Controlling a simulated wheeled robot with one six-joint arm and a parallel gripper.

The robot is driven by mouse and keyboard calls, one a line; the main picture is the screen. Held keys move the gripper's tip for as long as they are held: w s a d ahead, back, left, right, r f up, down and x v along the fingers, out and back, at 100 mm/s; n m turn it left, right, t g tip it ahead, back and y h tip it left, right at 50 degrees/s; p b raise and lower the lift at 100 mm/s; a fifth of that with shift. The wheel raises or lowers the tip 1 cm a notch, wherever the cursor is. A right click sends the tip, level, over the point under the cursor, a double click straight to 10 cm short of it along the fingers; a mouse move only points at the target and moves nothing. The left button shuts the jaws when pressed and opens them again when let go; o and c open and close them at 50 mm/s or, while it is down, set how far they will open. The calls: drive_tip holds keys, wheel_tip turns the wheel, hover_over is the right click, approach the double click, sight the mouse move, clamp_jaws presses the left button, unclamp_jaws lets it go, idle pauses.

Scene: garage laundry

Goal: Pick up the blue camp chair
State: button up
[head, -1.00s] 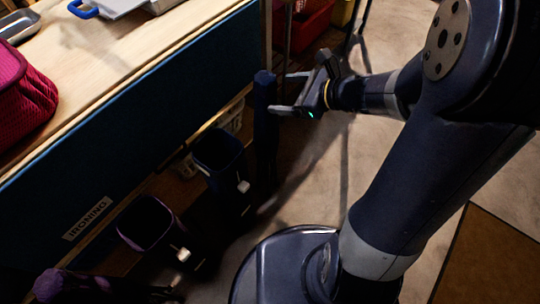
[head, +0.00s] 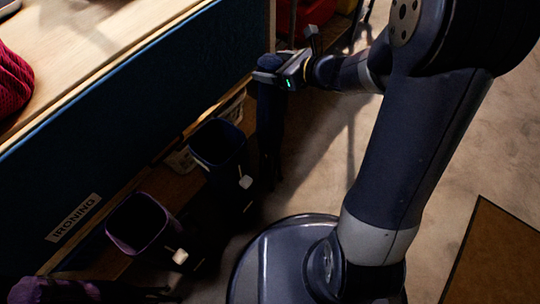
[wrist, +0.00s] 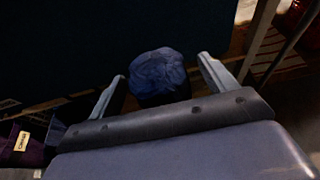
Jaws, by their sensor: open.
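The blue camp chair (head: 270,122) stands folded and upright beside the dark blue panel in the head view, a narrow dark bundle. My gripper (head: 266,70) is at its top end, level with it or slightly above. In the wrist view the chair's bunched blue fabric top (wrist: 158,74) sits between the two open fingers of my gripper (wrist: 163,70). A gap shows on each side of it. The fingers do not appear to touch it. The chair's lower part is dark and hard to make out.
A worktable (head: 110,45) with a dark blue side panel labelled IRONING runs along the left. A blue-rimmed bin (head: 218,145) and a purple-rimmed bin (head: 138,222) stand below it. A purple bundle (head: 55,290) lies bottom left. Open floor (head: 450,170) is to the right.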

drive_tip(key=shift+x, duration=1.55)
drive_tip(key=shift+s, duration=0.1)
drive_tip(key=shift+c, duration=0.2)
clamp_jaws()
drive_tip(key=shift+r, duration=0.1)
